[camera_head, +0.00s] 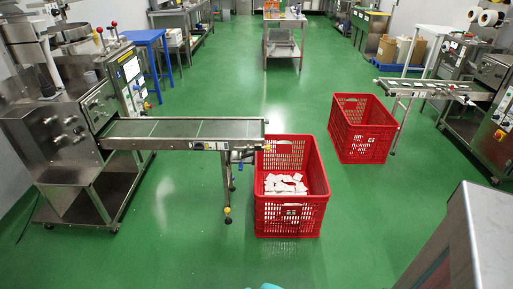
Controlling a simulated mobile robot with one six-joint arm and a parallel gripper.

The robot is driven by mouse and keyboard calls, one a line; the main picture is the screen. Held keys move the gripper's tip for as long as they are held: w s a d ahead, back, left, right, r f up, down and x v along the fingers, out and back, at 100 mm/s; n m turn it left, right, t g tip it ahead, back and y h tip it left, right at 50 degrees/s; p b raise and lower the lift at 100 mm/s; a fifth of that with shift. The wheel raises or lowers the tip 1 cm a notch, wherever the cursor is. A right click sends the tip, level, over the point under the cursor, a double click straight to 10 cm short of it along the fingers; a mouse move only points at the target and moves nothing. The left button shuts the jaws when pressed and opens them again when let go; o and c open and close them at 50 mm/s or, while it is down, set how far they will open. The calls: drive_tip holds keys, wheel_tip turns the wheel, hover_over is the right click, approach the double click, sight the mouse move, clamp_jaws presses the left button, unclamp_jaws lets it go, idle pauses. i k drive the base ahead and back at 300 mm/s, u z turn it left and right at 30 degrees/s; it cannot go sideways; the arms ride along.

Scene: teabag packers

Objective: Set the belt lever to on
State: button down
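A packing machine (70,125) stands at the left, with a short conveyor belt (185,128) reaching right from it. A small control box (210,146) is on the belt's front side; its details are too small to read. Two red knobs (113,24) stick up at the top of the machine. I cannot tell which part is the belt lever, or how it is set. A second belt (425,86) joins another machine (492,75) at the right. My gripper is not in view; only a small teal shape shows at the bottom edge.
A red crate (290,212) holding white teabag packets stands at the left belt's end. Another red crate (361,140) stands below the right belt's end. A grey metal block (480,235) fills the lower right corner. Green floor (165,240) is clear in front of the left belt.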

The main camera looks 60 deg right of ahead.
sight(240, 156)
drive_tip(key=z, duration=0.4)
drive_tip(key=i, duration=1.45)
